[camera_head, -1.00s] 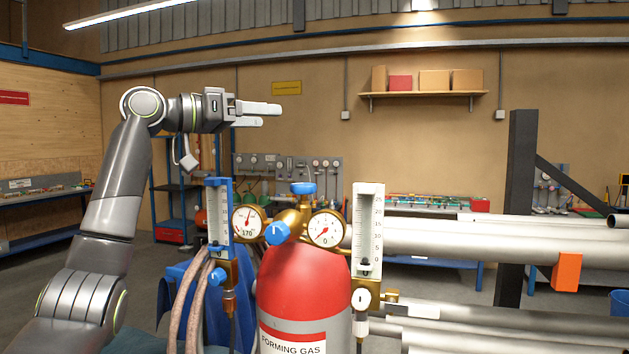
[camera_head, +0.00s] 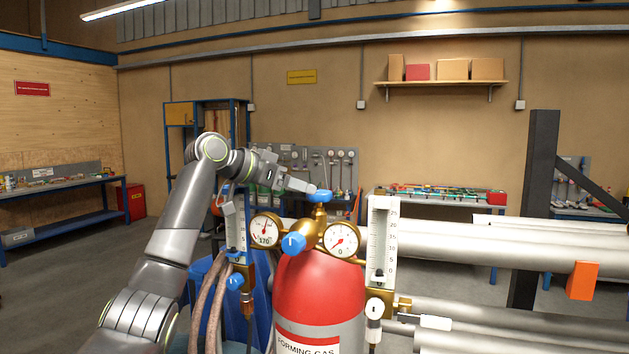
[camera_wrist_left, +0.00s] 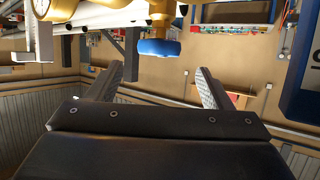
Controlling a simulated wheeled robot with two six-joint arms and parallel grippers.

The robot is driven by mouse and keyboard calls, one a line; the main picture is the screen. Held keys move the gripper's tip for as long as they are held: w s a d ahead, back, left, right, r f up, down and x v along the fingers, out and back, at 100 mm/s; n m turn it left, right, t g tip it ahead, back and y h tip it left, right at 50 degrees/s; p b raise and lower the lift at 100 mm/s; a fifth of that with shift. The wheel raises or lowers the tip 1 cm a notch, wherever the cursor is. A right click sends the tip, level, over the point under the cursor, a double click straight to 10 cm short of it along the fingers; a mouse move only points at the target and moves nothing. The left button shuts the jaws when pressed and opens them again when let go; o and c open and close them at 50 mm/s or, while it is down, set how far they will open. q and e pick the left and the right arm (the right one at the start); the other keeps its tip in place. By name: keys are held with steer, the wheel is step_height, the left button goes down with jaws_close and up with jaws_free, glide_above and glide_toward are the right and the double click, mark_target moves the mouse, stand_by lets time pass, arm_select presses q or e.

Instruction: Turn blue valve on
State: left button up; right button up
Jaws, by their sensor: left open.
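A red gas cylinder (camera_head: 318,290) labelled FORMING GAS carries a brass regulator with two gauges. A blue knob (camera_head: 320,196) sits on top of the brass valve, and it also shows in the left wrist view (camera_wrist_left: 156,47). A second blue knob (camera_head: 293,243) faces me on the regulator, and a third small blue one (camera_head: 235,281) is under the left flowmeter. My left gripper (camera_head: 308,188) is beside the top knob on its left. In the left wrist view, my open fingers (camera_wrist_left: 160,72) are apart and the knob lies ahead of the gap, not clearly between them. My right gripper is out of view.
A white flowmeter (camera_head: 383,240) stands right of the gauges. Hoses (camera_head: 208,305) hang at left. Steel pipes (camera_head: 480,245) and a dark post (camera_head: 535,200) are at right.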

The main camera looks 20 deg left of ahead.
mark_target(318, 191)
arm_select(q)
steer(key=p+x, duration=0.2)
steer(key=x, duration=0.3)
steer(key=shift+w+d+r, duration=0.1)
steer(key=shift+w+d, duration=0.05)
steer(key=shift+d, duration=0.05)
steer(key=shift+w+d+f+p, duration=0.25)
steer(key=shift+w+f+p, duration=0.1)
steer(key=c, duration=1)
